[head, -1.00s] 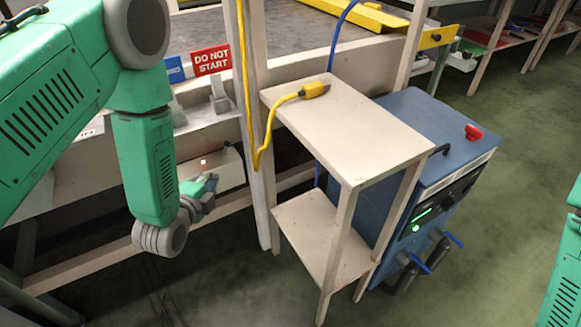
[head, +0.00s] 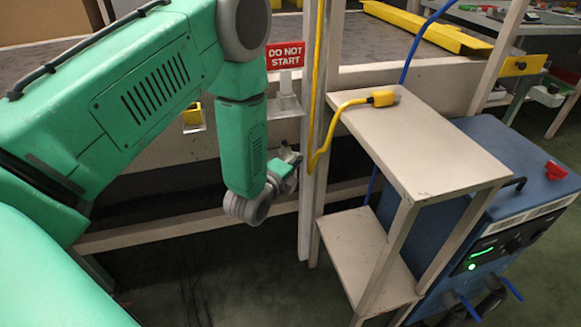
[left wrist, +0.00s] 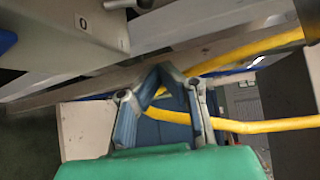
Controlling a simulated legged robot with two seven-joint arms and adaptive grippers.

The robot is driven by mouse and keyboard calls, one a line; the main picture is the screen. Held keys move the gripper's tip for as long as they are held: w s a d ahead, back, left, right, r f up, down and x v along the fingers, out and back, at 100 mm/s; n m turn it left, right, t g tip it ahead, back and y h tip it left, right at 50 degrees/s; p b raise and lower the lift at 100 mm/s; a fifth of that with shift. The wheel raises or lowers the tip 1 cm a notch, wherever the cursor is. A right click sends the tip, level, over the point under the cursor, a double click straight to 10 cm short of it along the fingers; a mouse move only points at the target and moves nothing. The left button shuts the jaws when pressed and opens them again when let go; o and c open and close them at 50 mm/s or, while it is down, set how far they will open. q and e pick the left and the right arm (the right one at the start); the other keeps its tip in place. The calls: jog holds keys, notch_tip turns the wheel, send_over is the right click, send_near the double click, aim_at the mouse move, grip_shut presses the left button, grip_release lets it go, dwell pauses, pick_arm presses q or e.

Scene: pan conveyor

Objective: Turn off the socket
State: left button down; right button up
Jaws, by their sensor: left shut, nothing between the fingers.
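My left gripper (head: 290,158) is low beside the white post (head: 309,200), below the table edge in the head view. In the left wrist view its fingers (left wrist: 160,72) meet at the tips, with nothing between them. A grey box marked "0" (left wrist: 85,25) is at the upper left of that view, apart from the fingertips; it may be the socket, but I cannot tell for certain. In the head view the socket does not show clearly, and my left arm covers much of that area. My right gripper is out of view.
A yellow cable (head: 319,90) runs down the post and loops to a plug (head: 383,98) on a small shelf stand (head: 430,150). A blue machine (head: 535,165) with a red knob stands at the right. A red "DO NOT START" sign (head: 285,55) is above the gripper.

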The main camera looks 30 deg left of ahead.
aim_at(310, 147)
pick_arm(q)
jog(key=w, duration=0.1)
jog(key=w+b, duration=0.1)
jog(key=w, duration=0.1)
jog(key=w+a+f, duration=0.1)
jog(key=w, duration=0.1)
jog(key=shift+w+f+b, duration=0.1)
jog(key=shift+w+b, duration=0.05)
jog(key=shift+b, duration=0.25)
jog(key=shift+s+a+r, duration=0.2)
jog(key=shift+s+a, duration=0.15)
jog(key=shift+a, duration=0.2)
jog(key=shift+s+a+r, duration=0.2)
jog(key=shift+s+a, duration=0.1)
jog(key=shift+a, duration=0.25)
jog(key=shift+s+a+r+b, duration=0.2)
jog(key=shift+a+b, duration=0.15)
jog(key=shift+a, duration=0.15)
